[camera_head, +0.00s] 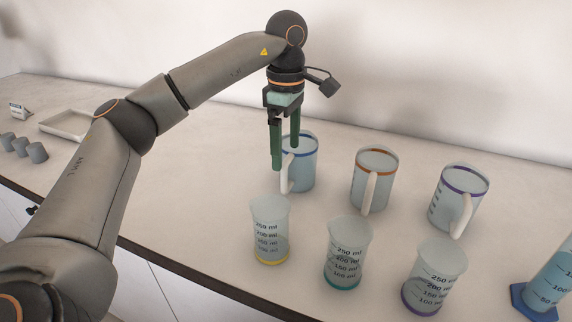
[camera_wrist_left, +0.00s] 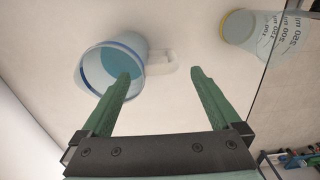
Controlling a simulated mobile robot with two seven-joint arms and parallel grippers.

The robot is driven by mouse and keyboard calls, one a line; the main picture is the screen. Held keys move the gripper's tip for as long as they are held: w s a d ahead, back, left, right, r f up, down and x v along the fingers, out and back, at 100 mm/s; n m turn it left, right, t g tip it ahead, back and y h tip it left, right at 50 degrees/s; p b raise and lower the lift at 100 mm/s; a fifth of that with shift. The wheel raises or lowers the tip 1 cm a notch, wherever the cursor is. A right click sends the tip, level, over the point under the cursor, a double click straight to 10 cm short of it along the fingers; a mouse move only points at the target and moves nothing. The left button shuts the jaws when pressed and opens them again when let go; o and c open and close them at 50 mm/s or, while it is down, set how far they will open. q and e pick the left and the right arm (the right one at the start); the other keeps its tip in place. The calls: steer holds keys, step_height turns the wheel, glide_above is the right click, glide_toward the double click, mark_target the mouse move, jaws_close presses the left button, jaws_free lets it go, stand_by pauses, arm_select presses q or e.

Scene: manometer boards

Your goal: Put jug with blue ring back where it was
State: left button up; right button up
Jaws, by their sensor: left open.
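The jug with the blue ring (camera_head: 304,172) stands upright on the white bench, in the left of the back row, and holds pale blue liquid. Its white handle (camera_head: 285,174) faces the front left. My left gripper (camera_head: 285,156) points down at the jug's handle side, fingers apart and empty. In the left wrist view the jug (camera_wrist_left: 101,66) shows from above. Its handle lies across the gap between the fingertips of my left gripper (camera_wrist_left: 160,76), which look close to it; I cannot tell whether they touch. My right gripper is not in view.
A jug with an orange ring (camera_head: 380,185) and one with a purple ring (camera_head: 458,203) stand to the right. Beakers with yellow (camera_head: 270,232), teal (camera_head: 347,255) and purple (camera_head: 433,283) bases stand in front. A tray (camera_head: 68,125) and grey weights lie far left; bench between is clear.

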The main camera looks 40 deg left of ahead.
arm_select(q)
steer(key=shift+r, duration=1.85)
